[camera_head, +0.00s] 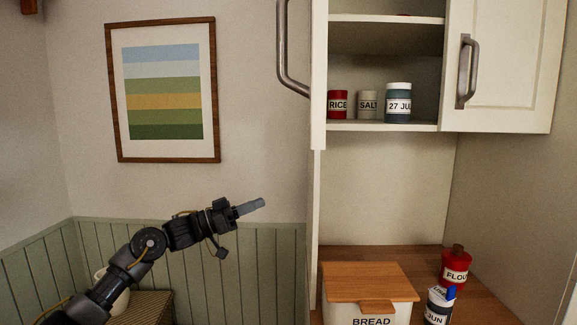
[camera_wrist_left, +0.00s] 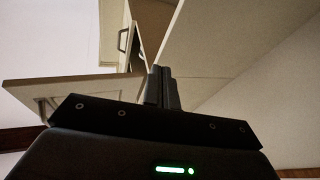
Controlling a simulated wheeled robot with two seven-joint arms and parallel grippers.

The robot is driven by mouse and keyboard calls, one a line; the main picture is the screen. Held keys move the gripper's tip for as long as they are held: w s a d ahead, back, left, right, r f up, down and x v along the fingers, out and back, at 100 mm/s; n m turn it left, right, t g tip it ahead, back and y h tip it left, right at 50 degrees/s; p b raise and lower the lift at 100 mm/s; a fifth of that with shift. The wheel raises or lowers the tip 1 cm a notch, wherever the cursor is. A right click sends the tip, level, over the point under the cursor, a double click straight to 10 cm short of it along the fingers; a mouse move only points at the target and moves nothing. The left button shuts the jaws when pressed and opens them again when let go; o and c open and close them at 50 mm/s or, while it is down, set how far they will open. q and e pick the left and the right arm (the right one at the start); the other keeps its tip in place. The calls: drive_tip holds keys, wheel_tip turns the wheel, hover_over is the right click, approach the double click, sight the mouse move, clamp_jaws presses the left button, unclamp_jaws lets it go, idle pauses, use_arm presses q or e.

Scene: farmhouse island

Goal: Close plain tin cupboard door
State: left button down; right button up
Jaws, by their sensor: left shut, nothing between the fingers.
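The white wall cupboard (camera_head: 385,127) shows at the upper right of the head view. Its left door (camera_head: 318,75) stands open and is seen nearly edge-on, with a grey bar handle (camera_head: 283,50) on its left side. Its right door (camera_head: 515,65) looks shut and has its own handle (camera_head: 467,72). My left gripper (camera_head: 262,203) is shut and empty, below and left of the open door, apart from it. In the left wrist view the closed fingers (camera_wrist_left: 162,88) show against pale panels; I cannot tell which panel is which door. My right gripper is out of view.
On the cupboard's lower shelf are a red RICE tin (camera_head: 338,104), a SALT tin (camera_head: 367,105) and a jar (camera_head: 398,103). Below, a bread box (camera_head: 368,282), a red flour tin (camera_head: 455,268) and another jar (camera_head: 438,305) stand on the wooden counter (camera_head: 500,308). A framed picture (camera_head: 163,90) hangs left.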

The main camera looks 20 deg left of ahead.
use_arm(q)
drive_tip(key=s+d+r+m+g, duration=0.2)
drive_tip(key=s+r+m+g, duration=0.6)
drive_tip(key=s+r, duration=1.55)
drive_tip(key=d+f+n+g+p, duration=0.1)
drive_tip(key=d+p, duration=0.5)
drive_tip(key=d, duration=0.8)
drive_tip(key=shift+w, duration=0.25)
drive_tip(key=shift+f, duration=0.1)
